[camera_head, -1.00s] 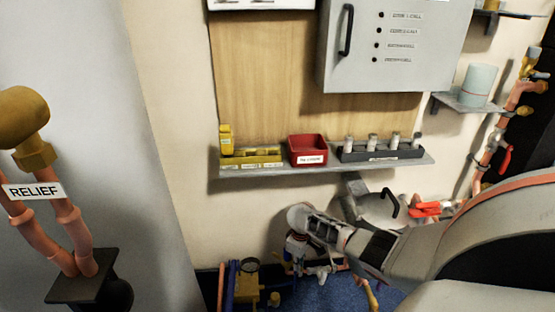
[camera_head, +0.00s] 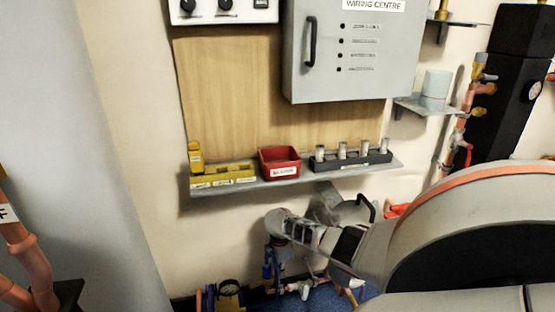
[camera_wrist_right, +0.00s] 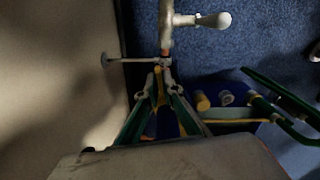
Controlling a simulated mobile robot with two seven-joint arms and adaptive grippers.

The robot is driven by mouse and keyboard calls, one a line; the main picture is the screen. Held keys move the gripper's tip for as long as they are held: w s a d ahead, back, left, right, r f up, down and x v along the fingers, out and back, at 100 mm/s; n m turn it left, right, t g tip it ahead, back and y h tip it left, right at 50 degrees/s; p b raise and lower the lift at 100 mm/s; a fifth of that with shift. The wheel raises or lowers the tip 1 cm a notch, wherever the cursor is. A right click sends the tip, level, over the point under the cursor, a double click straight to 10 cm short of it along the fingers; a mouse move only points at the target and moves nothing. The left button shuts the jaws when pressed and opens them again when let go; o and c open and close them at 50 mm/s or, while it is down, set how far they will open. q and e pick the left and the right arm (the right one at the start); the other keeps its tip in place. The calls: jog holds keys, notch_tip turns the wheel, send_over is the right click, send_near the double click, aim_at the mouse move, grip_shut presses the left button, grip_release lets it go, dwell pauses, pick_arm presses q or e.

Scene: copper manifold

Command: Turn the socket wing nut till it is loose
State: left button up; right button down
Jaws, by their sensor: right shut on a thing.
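My right gripper (camera_head: 270,266) reaches down from my right arm, low in the head view, in front of the wall and above the pipework. In the right wrist view its fingers (camera_wrist_right: 162,78) come together on a small yellowish piece beside the pipe. This looks like the socket wing nut (camera_wrist_right: 158,80), though the fingers hide most of it and its shape is dark. Whether it is loose cannot be seen. A pale pipe (camera_wrist_right: 166,38) with a white knob (camera_wrist_right: 213,20) lies just beyond the fingertips. My left gripper is not in view.
A wall shelf (camera_head: 300,183) above my gripper holds a yellow rack (camera_head: 222,175), a red bin (camera_head: 279,162) and a dark holder (camera_head: 350,162). Copper pipes (camera_head: 30,262) stand at left.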

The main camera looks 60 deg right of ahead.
jog(key=shift+s+d+f+n, duration=0.2)
jog(key=shift+f+n, duration=0.1)
jog(key=shift+n, duration=0.1)
jog(key=shift+w+n, duration=0.15)
jog(key=shift+n, duration=0.15)
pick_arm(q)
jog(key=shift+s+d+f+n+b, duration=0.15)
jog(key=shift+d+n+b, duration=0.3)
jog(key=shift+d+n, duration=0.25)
pick_arm(e)
jog(key=shift+w+d+r+n, duration=0.2)
jog(key=shift+w+n, duration=0.1)
jog(key=shift+n, duration=0.4)
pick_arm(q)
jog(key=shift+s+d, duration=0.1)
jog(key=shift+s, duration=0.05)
pick_arm(e)
jog(key=shift+w+r, duration=0.1)
jog(key=shift+w, duration=0.05)
jog(key=c, duration=2.4)
grip_release()
jog(key=shift+o, duration=0.9)
jog(key=shift+w+d, duration=0.1)
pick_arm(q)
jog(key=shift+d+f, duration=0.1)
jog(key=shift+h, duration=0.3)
